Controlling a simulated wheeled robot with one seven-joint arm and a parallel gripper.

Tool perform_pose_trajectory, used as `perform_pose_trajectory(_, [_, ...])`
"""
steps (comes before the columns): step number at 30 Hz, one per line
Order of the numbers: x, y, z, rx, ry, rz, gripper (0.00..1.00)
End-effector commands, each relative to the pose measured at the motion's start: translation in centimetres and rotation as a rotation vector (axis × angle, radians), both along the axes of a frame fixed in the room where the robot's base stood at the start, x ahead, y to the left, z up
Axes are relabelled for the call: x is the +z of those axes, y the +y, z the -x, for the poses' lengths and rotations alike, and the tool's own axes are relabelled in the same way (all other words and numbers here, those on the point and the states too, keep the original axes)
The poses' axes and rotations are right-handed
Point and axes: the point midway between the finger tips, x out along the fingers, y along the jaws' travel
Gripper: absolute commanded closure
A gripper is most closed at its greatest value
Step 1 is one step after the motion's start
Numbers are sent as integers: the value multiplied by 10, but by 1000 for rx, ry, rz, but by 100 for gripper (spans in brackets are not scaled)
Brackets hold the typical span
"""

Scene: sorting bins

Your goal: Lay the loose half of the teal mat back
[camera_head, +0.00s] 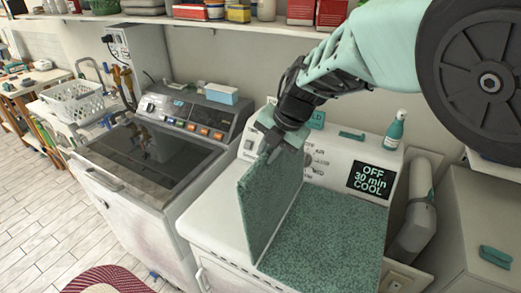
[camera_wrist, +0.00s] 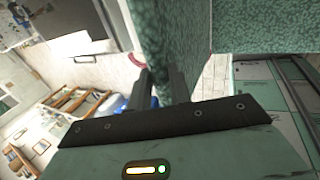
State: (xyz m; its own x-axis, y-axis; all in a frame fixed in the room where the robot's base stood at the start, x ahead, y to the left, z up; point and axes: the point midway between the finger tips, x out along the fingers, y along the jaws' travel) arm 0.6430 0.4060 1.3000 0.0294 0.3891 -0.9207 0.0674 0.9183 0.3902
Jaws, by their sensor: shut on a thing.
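The teal speckled mat lies on top of the white machine. Its right half (camera_head: 335,240) is flat. Its left half (camera_head: 262,205) stands up nearly vertical, folded along a line near the middle of the machine top. My gripper (camera_head: 268,152) is shut on the upper edge of the raised half. In the wrist view my two dark fingers (camera_wrist: 162,88) sit on either side of the mat's edge, and the raised half (camera_wrist: 152,40) runs away between them. The flat half (camera_wrist: 260,25) shows to the right there. My arm comes in from the upper right.
Bare white machine top (camera_head: 212,225) shows left of the fold. A control panel with a display (camera_head: 370,180) and a teal bottle (camera_head: 395,130) stand behind the mat. A second machine (camera_head: 150,150) is to the left. A shelf (camera_head: 200,22) runs above.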

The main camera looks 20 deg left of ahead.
Motion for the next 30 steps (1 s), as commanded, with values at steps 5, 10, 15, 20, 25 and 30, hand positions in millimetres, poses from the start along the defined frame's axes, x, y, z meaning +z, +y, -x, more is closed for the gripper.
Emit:
perform_pose_trajectory(5, [-1, -1, 0, 0, 3, 4, 89])
perform_pose_trajectory(10, [-1, 0, 0, 1, 2, 6, 89])
perform_pose_trajectory(15, [-4, 17, -1, 4, 3, 50, 89])
perform_pose_trajectory(20, [-8, 35, -4, 3, 7, 105, 89])
perform_pose_trajectory(25, [-10, 51, -6, 1, 11, 157, 89])
perform_pose_trajectory(30, [-12, 63, -6, 0, 13, 192, 89])
